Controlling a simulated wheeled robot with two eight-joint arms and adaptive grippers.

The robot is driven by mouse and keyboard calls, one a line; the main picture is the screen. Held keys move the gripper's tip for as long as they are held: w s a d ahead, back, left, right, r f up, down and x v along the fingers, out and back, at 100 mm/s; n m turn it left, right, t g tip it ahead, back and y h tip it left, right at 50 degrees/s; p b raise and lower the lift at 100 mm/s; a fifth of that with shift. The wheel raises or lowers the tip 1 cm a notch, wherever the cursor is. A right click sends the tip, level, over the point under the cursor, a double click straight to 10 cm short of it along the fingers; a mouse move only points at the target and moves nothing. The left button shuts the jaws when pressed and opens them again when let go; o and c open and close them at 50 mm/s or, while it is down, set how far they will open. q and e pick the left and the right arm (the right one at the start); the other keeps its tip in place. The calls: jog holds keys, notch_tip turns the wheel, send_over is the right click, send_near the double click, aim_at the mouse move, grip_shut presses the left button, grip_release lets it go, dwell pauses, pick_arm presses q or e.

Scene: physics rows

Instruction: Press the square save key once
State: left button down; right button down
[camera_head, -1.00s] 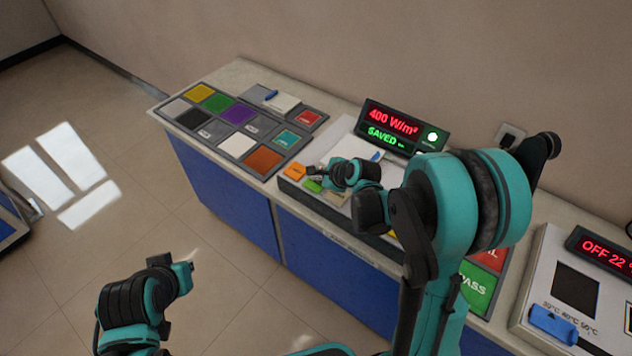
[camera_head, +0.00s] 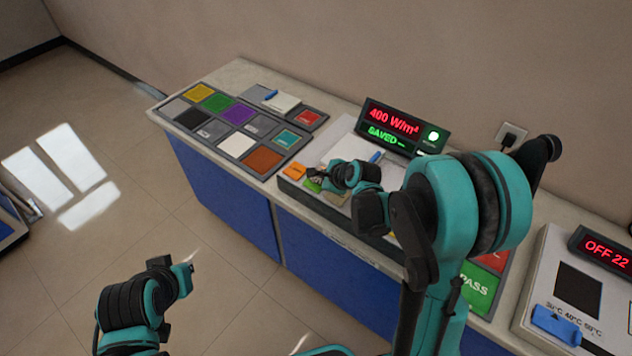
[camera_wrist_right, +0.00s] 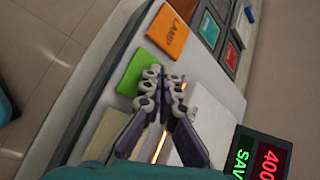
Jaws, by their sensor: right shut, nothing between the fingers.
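The console (camera_head: 300,193) has an orange key (camera_head: 295,172) and a green key (camera_head: 312,186) at its left end. In the right wrist view the orange key (camera_wrist_right: 174,29) reads LAMP. The green key (camera_wrist_right: 138,72) is squarish, with no label I can read. My right gripper (camera_head: 317,174) is shut and empty over the keys; in the wrist view its fingertips (camera_wrist_right: 165,82) overlap the green key's edge. I cannot tell whether they touch it. I cannot make out a save label. The display (camera_head: 393,126) reads 400 W/m² and SAVED. My left gripper (camera_head: 187,274) is away from the counter.
Red and green PASS pads (camera_head: 477,289) lie right, partly behind my arm. A heater-like unit (camera_head: 577,290) reading OFF 22 stands at far right.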

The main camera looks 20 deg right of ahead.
jog(key=shift+f+b, duration=0.35)
jog(key=shift+f, duration=0.05)
jog(key=shift+r, duration=0.1)
dwell(0.4)
jog(key=shift+r+p, duration=0.7)
jog(key=shift+r, duration=0.1)
notch_tip(320, 180, up, 5)
jog(key=p, duration=0.4)
jog(key=shift+r, duration=0.1)
dwell(0.5)
